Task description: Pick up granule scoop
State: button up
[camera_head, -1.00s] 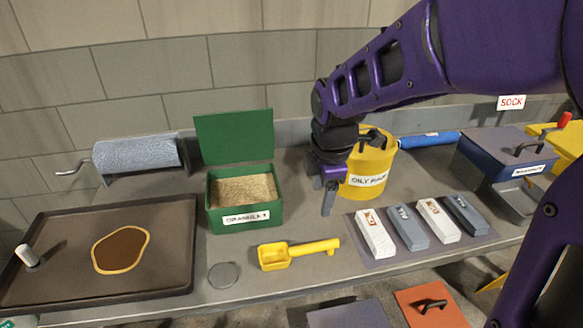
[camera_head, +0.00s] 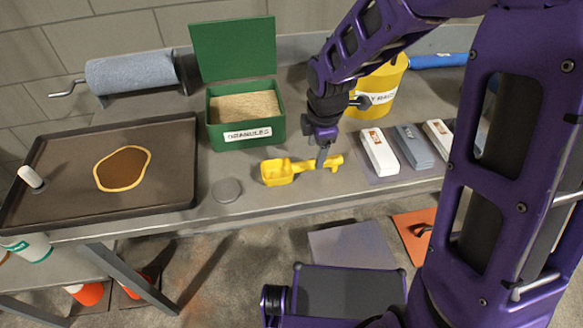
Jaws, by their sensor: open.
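The yellow granule scoop (camera_head: 279,172) lies on the grey bench, its bowl to the left and its handle pointing right. My gripper (camera_head: 322,163) points down over the scoop's handle, close to it. The jaws are open. One finger shows in front of the handle and hides part of it; the other finger is hard to make out. I cannot tell whether a finger touches the handle.
The open green granules box (camera_head: 247,135) stands behind the scoop. A dark tray (camera_head: 80,205) with a brown puddle lies left. A round grey disc (camera_head: 227,190) lies near the bench's front edge. Labelled blocks (camera_head: 379,152) and a yellow can (camera_head: 381,92) are right.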

aim_at(305, 167)
jog(key=f, duration=0.3)
jog(key=f+b, duration=0.1)
jog(key=shift+w+f, duration=0.25)
jog(key=shift+c, duration=0.4)
grip_shut()
